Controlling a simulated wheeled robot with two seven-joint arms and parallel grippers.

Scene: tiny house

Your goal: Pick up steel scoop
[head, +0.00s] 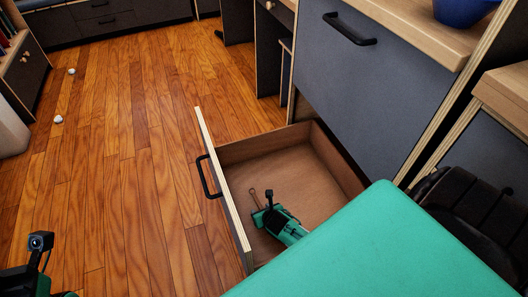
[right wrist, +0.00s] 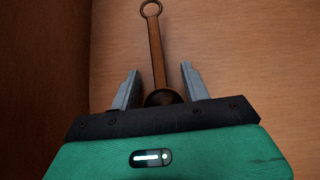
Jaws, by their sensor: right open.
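The steel scoop (right wrist: 156,52) lies on the drawer floor, looking brownish, with a long handle that ends in a ring. In the head view only its thin handle and ring (head: 254,195) show, just beyond my right gripper (head: 258,211). My right gripper is down inside the open drawer. In the right wrist view its two grey fingers (right wrist: 160,70) are apart, one on each side of the scoop's lower handle and bowl. The bowl (right wrist: 163,98) is partly hidden by the gripper body. Part of my left arm's end (head: 38,270) shows at the lower left; its fingers are not clear.
The open drawer (head: 223,150) has a raised front with a black handle (head: 208,176) and walls around my gripper. A grey cabinet front (head: 365,75) stands above and behind it. Wooden floor (head: 110,170) is open to the left, with two small white objects on it.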

